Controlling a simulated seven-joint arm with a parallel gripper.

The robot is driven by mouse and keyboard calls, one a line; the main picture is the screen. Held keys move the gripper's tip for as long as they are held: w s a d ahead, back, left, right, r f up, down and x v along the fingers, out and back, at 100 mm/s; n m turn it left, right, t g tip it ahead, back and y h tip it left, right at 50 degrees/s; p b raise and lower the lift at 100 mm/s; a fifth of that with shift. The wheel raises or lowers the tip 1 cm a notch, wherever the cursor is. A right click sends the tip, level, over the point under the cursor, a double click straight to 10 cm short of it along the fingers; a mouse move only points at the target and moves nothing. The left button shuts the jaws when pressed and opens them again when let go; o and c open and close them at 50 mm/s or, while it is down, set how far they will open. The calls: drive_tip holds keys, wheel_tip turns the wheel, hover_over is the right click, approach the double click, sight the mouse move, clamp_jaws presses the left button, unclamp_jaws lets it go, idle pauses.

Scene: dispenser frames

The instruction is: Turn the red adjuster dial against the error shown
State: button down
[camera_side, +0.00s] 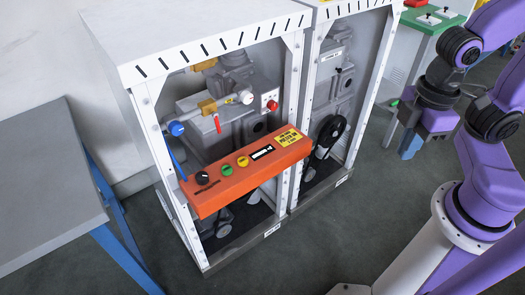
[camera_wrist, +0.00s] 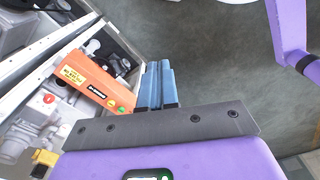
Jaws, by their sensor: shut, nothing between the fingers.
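The red adjuster dial (camera_side: 272,106) sits on a small white plate inside the left white cabinet, above the orange panel. It also shows in the wrist view (camera_wrist: 49,98) at the left. The orange panel (camera_side: 236,186) crosses the cabinet front and carries a small black and white display (camera_side: 262,153). The display shows in the wrist view too (camera_wrist: 98,92), but its reading is too small to tell. My gripper (camera_side: 408,152), with blue fingers, is shut and empty, out to the right of both cabinets. Its fingers (camera_wrist: 159,65) point past the orange panel's end, apart from everything.
The panel bears a black knob (camera_side: 202,177), green and yellow buttons and a yellow label (camera_side: 290,137). A blue knob (camera_side: 177,128) and a red lever (camera_side: 217,123) are near the dial. A second cabinet with a black wheel (camera_side: 330,131) adjoins. Open floor lies before the cabinets.

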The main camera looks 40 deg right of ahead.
drive_tip(key=c, duration=1.2)
unclamp_jaws()
drive_tip(key=shift+w+a+f, duration=0.1)
drive_tip(key=o, duration=0.5)
drive_tip(key=shift+w+a+f, duration=0.2)
drive_tip(key=shift+w+a, duration=0.05)
drive_tip(key=shift+a, duration=0.05)
drive_tip(key=shift+c, duration=0.2)
drive_tip(key=w+a+f+m+t+y, duration=0.1)
drive_tip(key=w+a+f+m+y, duration=0.15)
drive_tip(key=w+a+f, duration=0.2)
drive_tip(key=m+t+h, duration=0.2)
drive_tip(key=m+t, duration=1)
approach(275, 107)
drive_tip(key=x, duration=0.8)
drive_tip(key=shift+w+a, duration=0.1)
drive_tip(key=shift+w, duration=0.15)
